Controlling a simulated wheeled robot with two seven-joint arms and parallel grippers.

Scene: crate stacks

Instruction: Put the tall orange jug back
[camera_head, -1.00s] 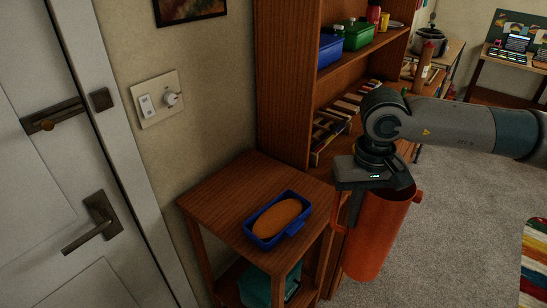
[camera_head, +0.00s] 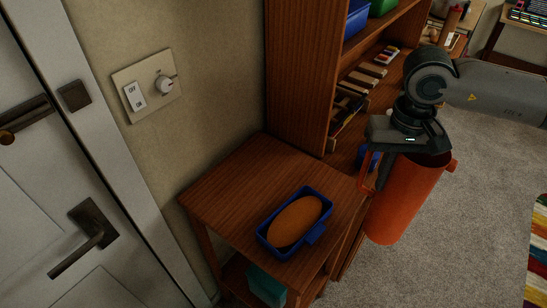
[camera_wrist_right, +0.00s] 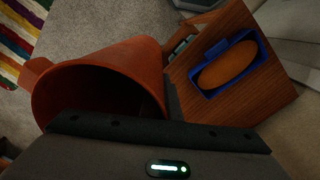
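The tall orange jug (camera_head: 404,205) hangs upright in the air, just right of the small wooden table (camera_head: 232,185), over the grey carpet. My right gripper (camera_head: 377,168) is at the jug's upper left side, by its handle, and appears shut on it; the fingertips are mostly hidden. In the right wrist view the jug's open mouth (camera_wrist_right: 100,90) faces the camera and looks empty. My left gripper is in neither view.
A blue tray (camera_head: 312,237) with a brown loaf (camera_head: 295,221) takes up the table's front right. The table's back left is bare. A wooden shelf (camera_head: 296,75) rises behind it. A teal box (camera_head: 266,286) sits below. A white door (camera_head: 75,215) is at left.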

